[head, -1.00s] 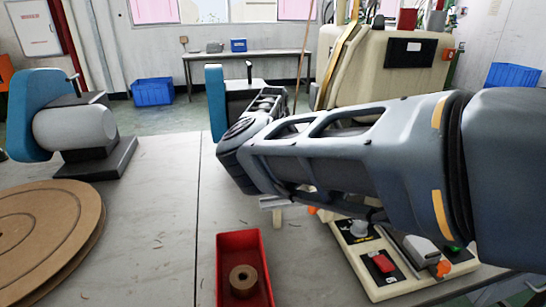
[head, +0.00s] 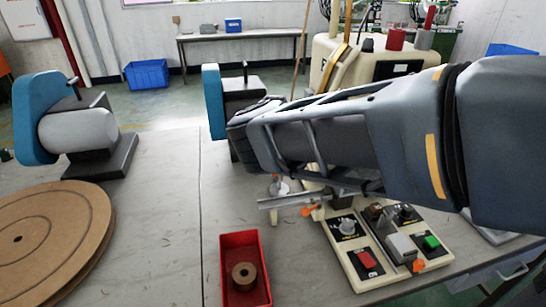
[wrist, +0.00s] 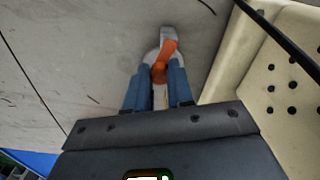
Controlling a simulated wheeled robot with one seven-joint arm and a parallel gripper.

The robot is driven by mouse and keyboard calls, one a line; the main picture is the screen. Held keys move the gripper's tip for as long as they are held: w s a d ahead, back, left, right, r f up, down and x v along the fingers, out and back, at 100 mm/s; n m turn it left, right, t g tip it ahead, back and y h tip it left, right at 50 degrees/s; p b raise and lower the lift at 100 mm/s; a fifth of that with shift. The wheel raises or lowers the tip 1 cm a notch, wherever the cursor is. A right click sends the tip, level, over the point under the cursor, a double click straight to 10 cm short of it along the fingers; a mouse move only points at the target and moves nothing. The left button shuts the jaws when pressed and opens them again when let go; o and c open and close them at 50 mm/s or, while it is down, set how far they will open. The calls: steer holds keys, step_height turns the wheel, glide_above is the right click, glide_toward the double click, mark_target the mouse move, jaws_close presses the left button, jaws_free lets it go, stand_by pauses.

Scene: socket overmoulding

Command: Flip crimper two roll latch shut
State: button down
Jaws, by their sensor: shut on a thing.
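In the wrist view, my gripper (wrist: 159,69) has its two blue fingers closed on an orange lever (wrist: 167,47), which I take to be the roll latch. The lever lies over a pale round part (wrist: 167,33) above the grey table top. In the head view, my arm covers most of the gripper. A beige control base (head: 358,268) lies below the arm, with a red button, a green button and orange tabs. Which unit is crimper two cannot be told from these views.
A red tray (head: 225,270) holding a brown ring (head: 243,276) stands left of the control base. Brown discs (head: 45,235) lie at the left. A blue machine with a grey drum (head: 78,133) stands behind them. A beige perforated block (wrist: 262,70) is close right of my fingers.

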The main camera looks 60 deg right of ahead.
steer(key=shift+s+d+r+n+p, duration=0.1)
steer(key=shift+n+p, duration=0.1)
steer(key=shift+n, duration=0.45)
steer(key=shift+s+d+f+n+p, duration=0.1)
steer(key=shift+n+p, duration=0.1)
steer(key=shift+n, duration=0.5)
steer(key=shift+s+d+r+n+p, duration=0.1)
steer(key=shift+n+p, duration=0.1)
steer(key=shift+n, duration=0.45)
steer(key=c, duration=1)
jaws_free()
steer(key=shift+r+b, duration=0.4)
steer(key=shift+r, duration=3.45)
